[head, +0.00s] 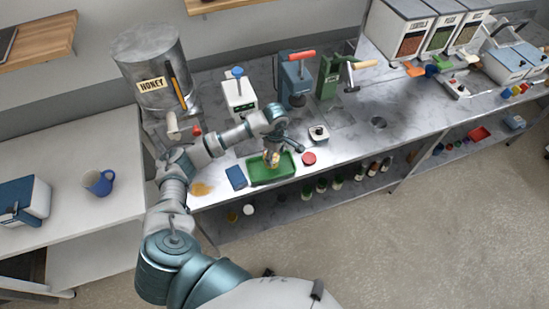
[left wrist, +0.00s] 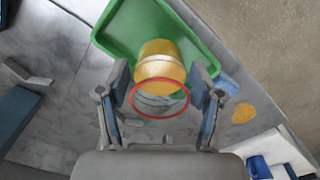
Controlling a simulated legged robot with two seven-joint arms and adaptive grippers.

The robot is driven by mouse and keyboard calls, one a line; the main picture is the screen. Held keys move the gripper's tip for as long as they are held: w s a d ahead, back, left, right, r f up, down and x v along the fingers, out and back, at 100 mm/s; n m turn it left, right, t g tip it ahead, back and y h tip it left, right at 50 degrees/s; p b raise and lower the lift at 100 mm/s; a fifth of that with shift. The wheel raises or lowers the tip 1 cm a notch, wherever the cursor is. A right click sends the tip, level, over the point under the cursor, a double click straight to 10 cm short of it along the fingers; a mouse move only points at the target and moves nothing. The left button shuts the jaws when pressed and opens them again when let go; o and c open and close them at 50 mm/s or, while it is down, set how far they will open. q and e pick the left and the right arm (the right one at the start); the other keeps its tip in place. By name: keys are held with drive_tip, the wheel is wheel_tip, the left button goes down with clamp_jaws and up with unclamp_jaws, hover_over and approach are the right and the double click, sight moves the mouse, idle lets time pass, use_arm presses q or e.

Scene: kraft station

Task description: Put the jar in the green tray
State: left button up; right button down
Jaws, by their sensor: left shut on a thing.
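The jar (left wrist: 160,66), yellow-gold inside with a red ring at its near end, sits between the fingers of my left gripper (left wrist: 160,98) in the left wrist view. The left gripper is shut on it. In the head view the jar (head: 272,156) shows small below my left gripper (head: 274,149), over the green tray (head: 262,178). The green tray also shows behind the jar in the left wrist view (left wrist: 118,28). I cannot tell whether the jar touches the tray floor. My right gripper is not in view.
A red lid (head: 309,158) lies right of the tray, and a dark blue pad (head: 236,177) lies left of it. A honey drum (head: 152,68), a white press (head: 238,92) and a green press (head: 329,78) stand behind. A yellow spill (head: 201,189) lies near the counter's front edge.

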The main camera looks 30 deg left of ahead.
sight(274, 159)
use_arm(q)
drive_tip(key=shift+f, duration=0.35)
wheel_tip(274, 159, down, 2)
drive_tip(key=shift+f+p, duration=0.15)
drive_tip(key=shift+p, duration=0.4)
drive_tip(key=shift+a+f, duration=0.15)
drive_tip(key=shift+f, duration=0.1)
drive_tip(key=shift+a, duration=0.15)
drive_tip(key=o, duration=1.3)
drive_tip(key=shift+a+f, duration=0.1)
drive_tip(key=shift+a, duration=0.05)
drive_tip(key=shift+o, duration=1.4)
drive_tip(key=shift+d, duration=0.25)
drive_tip(key=shift+r, duration=0.5)
wheel_tip(274, 159, up, 11)
drive_tip(key=b, duration=0.2)
drive_tip(key=shift+b, duration=0.3)
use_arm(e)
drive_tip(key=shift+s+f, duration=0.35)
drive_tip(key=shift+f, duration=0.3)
use_arm(q)
drive_tip(key=shift+r, duration=0.1)
